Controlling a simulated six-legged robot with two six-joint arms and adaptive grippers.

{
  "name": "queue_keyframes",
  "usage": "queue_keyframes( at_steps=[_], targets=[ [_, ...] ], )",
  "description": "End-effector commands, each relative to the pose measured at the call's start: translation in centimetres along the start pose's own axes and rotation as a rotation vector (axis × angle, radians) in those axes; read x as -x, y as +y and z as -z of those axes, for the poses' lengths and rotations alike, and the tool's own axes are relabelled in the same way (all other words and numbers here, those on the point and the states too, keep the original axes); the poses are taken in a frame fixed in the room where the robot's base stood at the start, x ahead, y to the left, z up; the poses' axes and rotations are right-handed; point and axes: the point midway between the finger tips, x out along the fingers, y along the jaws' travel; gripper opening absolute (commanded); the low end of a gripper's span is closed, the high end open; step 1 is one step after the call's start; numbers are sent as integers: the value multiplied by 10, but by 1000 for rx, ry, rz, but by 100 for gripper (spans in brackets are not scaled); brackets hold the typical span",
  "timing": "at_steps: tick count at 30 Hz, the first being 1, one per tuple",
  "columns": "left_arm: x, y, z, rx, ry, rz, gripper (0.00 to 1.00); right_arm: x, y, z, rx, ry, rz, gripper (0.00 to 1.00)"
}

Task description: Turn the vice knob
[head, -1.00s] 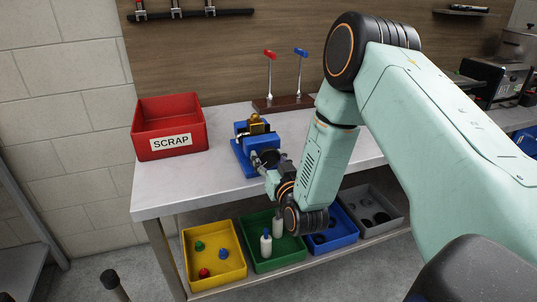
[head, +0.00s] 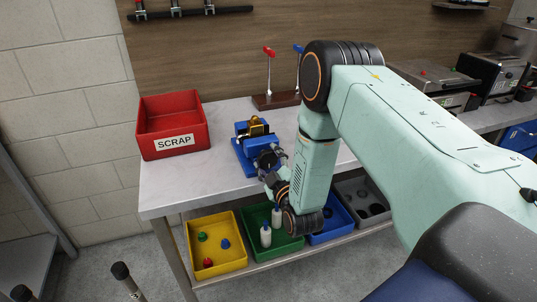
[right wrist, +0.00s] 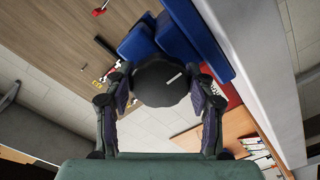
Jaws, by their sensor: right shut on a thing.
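The blue vice (head: 241,149) stands on the light workbench, with a brass-coloured piece (head: 256,127) at its top. Its dark round knob (right wrist: 160,84) faces my right wrist camera and has a short pale mark on its face. My right gripper (head: 270,163) is at the front of the vice. In the right wrist view, its two fingers lie on opposite sides of the knob, shut on it. In the head view, the gripper covers most of the knob. My left gripper is not in view.
A red SCRAP bin (head: 173,127) stands left of the vice. Behind it is a stand (head: 277,100) with red- and blue-topped levers. Below the bench are a yellow bin (head: 216,246), a green bin (head: 285,246), a blue bin (head: 330,229) and a grey bin.

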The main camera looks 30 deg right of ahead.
Motion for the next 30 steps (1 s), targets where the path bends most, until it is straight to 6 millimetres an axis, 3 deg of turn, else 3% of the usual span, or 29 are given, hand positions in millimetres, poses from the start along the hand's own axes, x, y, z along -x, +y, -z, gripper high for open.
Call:
queue_keyframes(
  at_steps=[15,30],
  targets=[
    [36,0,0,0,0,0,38,-3,6,6,489,7,-13,24],
    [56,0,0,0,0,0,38,-4,5,6,877,6,-16,24]
  ],
)
